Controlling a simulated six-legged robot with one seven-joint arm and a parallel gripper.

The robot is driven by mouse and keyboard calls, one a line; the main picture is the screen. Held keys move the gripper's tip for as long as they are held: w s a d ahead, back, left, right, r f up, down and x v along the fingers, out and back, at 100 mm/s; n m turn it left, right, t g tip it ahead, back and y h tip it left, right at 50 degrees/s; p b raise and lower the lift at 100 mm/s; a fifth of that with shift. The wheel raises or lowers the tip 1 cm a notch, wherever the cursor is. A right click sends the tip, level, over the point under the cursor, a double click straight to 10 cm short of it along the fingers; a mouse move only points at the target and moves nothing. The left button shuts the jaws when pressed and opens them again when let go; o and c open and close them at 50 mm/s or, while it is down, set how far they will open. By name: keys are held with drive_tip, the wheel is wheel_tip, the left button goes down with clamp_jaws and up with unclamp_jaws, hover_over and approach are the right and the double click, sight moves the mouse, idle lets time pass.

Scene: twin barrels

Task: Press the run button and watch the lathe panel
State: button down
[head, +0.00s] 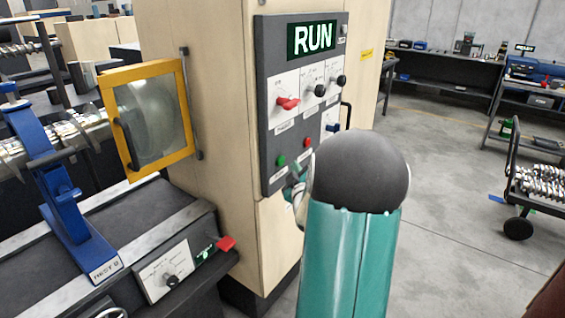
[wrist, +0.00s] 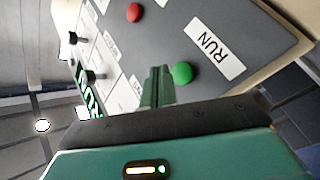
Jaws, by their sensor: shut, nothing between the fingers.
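The lathe panel (head: 300,110) is a dark grey plate on a tall beige cabinet, and its display (head: 312,38) reads RUN. The green run button (head: 281,161) is low on the panel, left of a red button (head: 307,142). In the wrist view the green button (wrist: 182,73) sits beside a white RUN label (wrist: 210,48), with the red button (wrist: 134,12) further off. My gripper (wrist: 159,72) is shut and empty, its tips close beside the green button. Whether they touch it, I cannot tell. In the head view my arm hides most of the gripper.
A yellow-framed guard window (head: 150,115) stands out left of the cabinet, over the lathe bed. A wheeled cart (head: 535,185) stands at right. The floor (head: 450,220) between is clear.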

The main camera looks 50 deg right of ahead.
drive_tip(key=shift+s+d, duration=0.15)
drive_tip(key=shift+s, duration=1.5)
drive_tip(key=w+a+r+m+g+y, duration=0.1)
drive_tip(key=w+a+r+g+y, duration=0.15)
drive_tip(key=a, duration=1.05)
drive_tip(key=w+a+r+g+y, duration=0.1)
drive_tip(key=w+a+r+y, duration=0.2)
drive_tip(key=a, duration=1)
drive_tip(key=s+a+f+g+y, duration=0.1)
drive_tip(key=s+a+g+y, duration=0.1)
drive_tip(key=s+a, duration=0.6)
drive_tip(key=s+a+f+g+y, duration=0.1)
drive_tip(key=s+a+g+y, duration=0.2)
drive_tip(key=s+a, duration=0.6)
drive_tip(key=a+y, duration=0.1)
drive_tip(key=a, duration=0.3)
drive_tip(key=shift+s+a+m, duration=0.2)
drive_tip(key=shift+a+m, duration=0.15)
drive_tip(key=shift+m, duration=0.05)
drive_tip(key=shift+y, duration=0.25)
